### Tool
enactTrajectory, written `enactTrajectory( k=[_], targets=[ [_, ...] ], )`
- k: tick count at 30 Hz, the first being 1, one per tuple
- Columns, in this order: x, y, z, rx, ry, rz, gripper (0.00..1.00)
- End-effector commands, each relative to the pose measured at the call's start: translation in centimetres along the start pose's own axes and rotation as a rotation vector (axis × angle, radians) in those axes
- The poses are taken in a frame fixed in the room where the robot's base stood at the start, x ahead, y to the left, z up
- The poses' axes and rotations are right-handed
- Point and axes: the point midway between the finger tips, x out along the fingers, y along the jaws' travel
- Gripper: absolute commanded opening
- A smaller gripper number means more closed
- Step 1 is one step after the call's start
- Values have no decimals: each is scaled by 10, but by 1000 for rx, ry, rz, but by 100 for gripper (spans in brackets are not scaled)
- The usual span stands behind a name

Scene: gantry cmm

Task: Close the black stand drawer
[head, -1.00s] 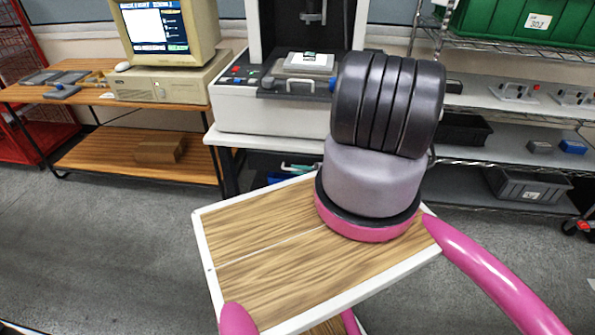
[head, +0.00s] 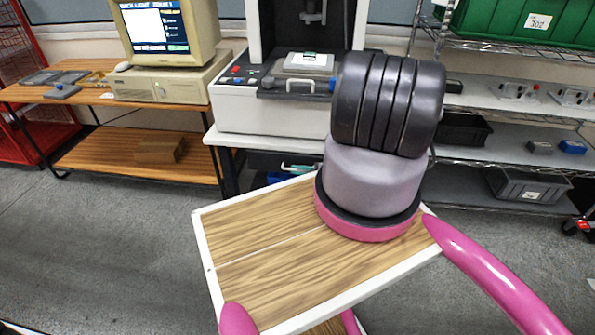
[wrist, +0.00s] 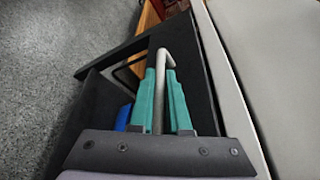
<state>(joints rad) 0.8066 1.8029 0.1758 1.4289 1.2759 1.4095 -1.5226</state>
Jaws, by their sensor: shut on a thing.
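The black stand drawer (head: 262,160) is under the white machine's stand, mostly hidden behind my arm in the head view. In the wrist view its dark panel (wrist: 203,75) lies beside the pale stand edge. A grey bar handle (wrist: 163,55) runs between the two green fingers of my gripper (wrist: 163,98), which are shut on it. In the head view only a sliver of my gripper (head: 298,168) shows, at the drawer front. How far the drawer stands out is hard to tell.
The measuring machine (head: 270,117) stands on top of the stand. A wooden bench (head: 130,155) with a computer is at left, and a wire shelf (head: 500,130) with bins at right. A blue thing (wrist: 123,117) shows beside the fingers. Grey floor is clear at left.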

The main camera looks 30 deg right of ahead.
Motion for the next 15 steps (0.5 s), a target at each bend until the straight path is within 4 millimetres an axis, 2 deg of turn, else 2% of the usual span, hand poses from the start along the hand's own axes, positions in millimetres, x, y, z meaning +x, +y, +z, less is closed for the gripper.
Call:
enactTrajectory(
  k=[5, 10, 15],
  targets=[
    [0, -1, -3, -2, 1, 0, 0],
    [8, -15, -22, -5, 2, -1, 0],
    [10, -20, -29, -1, 3, 0, 0]
  ],
)
